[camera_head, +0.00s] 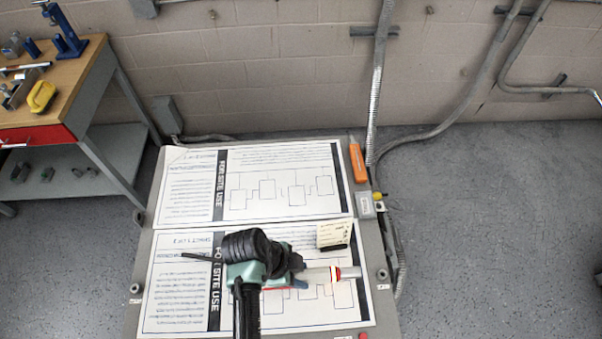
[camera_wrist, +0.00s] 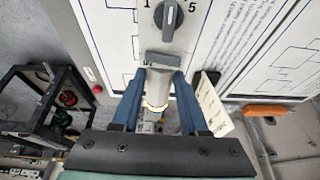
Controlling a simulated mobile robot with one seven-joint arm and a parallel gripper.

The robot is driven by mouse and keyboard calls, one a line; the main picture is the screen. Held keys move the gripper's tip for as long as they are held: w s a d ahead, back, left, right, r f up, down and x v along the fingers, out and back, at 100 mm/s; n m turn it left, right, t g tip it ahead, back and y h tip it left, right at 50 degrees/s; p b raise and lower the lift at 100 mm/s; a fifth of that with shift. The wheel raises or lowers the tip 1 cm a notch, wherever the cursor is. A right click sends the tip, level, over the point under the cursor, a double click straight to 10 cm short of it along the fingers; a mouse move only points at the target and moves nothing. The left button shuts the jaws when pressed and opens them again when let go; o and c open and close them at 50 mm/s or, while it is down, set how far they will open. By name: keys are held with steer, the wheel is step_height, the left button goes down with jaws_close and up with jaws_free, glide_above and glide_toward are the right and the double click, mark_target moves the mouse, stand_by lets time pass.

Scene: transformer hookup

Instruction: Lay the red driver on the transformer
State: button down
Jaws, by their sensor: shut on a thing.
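My gripper (camera_head: 304,279) is over the near half of the slanted transformer top (camera_head: 147,285), which carries white printed sheets. In the wrist view its blue fingers (camera_wrist: 157,95) are shut on a pale grey cylinder (camera_wrist: 160,73) with a yellow and white band. In the head view this cylinder shows a red and yellow band and points right. I cannot tell whether it touches the transformer. No plainly red driver is clear; a thin red strip (camera_head: 275,289) shows beside my gripper, partly hidden. An orange-handled tool (camera_head: 357,160) lies at the transformer's far right edge.
A cream tag (camera_head: 333,235) stands just beyond the gripper. A small grey box (camera_head: 366,205) is on the right edge. The wrist view shows a grey selector knob (camera_wrist: 168,18). A workbench (camera_head: 95,60) with tools stands left; conduits run along the wall and right side.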

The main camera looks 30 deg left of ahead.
mark_target(300, 278)
steer(key=shift+w+f+p, duration=0.1)
steer(key=shift+f+p, duration=0.2)
steer(key=shift+f, duration=1.6)
steer(key=shift+c, duration=2.2)
jaws_free()
steer(key=shift+f, duration=0.2)
steer(key=b+v, duration=0.1)
steer(key=v, duration=0.5)
steer(key=b+v, duration=0.1)
steer(key=v, duration=0.6)
steer(key=shift+w+d+r+b, duration=0.15)
steer(key=shift+d+b, duration=0.1)
steer(key=shift+b, duration=0.15)
